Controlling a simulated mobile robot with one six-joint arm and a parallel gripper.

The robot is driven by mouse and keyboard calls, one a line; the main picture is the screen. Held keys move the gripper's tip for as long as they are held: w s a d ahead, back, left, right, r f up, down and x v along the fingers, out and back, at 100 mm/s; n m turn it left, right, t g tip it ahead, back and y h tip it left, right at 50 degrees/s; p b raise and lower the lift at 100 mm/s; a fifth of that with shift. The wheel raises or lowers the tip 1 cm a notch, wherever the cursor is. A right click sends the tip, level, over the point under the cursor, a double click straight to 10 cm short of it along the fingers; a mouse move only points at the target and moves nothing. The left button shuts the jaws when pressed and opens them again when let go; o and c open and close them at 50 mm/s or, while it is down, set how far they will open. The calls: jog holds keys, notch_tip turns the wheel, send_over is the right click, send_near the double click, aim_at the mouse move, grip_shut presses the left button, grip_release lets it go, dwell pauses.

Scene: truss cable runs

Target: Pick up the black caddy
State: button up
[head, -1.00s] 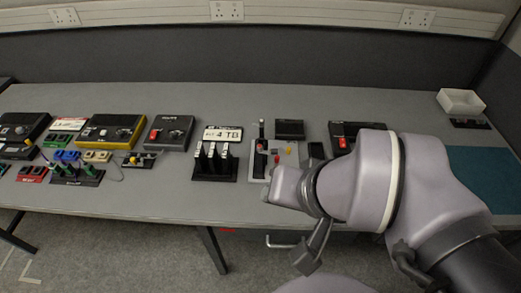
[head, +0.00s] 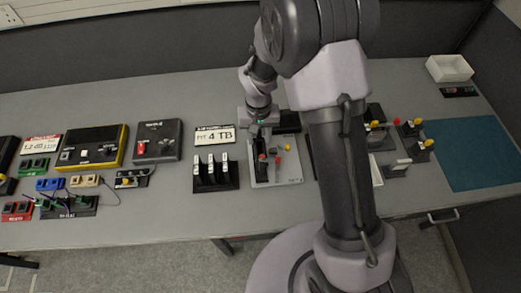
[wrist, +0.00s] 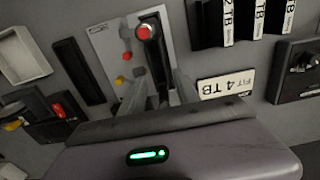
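A narrow black piece with a red button, which looks like the black caddy (wrist: 157,66), sits on a light grey plate (wrist: 106,42) that also has small red and yellow knobs. In the head view, the caddy (head: 261,158) is at the left part of the plate (head: 290,173), under my gripper (head: 262,133). In the wrist view, my gripper (wrist: 158,92) has its two fingers apart, one on each side of the caddy. Whether the fingers touch it cannot be told. The caddy's lower end is hidden behind the wrist housing.
A black rack (head: 216,178) with several labelled upright drives stands left of the plate, with a "FIT 4 TB" sign (head: 214,137) behind it. My arm hides part of the table to the right. A white bin (head: 449,68) and a teal mat (head: 470,150) lie far right.

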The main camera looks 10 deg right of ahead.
aim_at(260, 152)
jog(key=f, duration=0.3)
jog(key=f+b, duration=0.1)
jog(key=f, duration=0.1)
jog(key=f+b, duration=0.1)
jog(key=f, duration=0.2)
jog(key=shift+s+d+f, duration=0.15)
jog(key=shift+s+f, duration=0.15)
jog(key=shift+s, duration=0.1)
jog(key=shift+r, duration=0.1)
grip_shut()
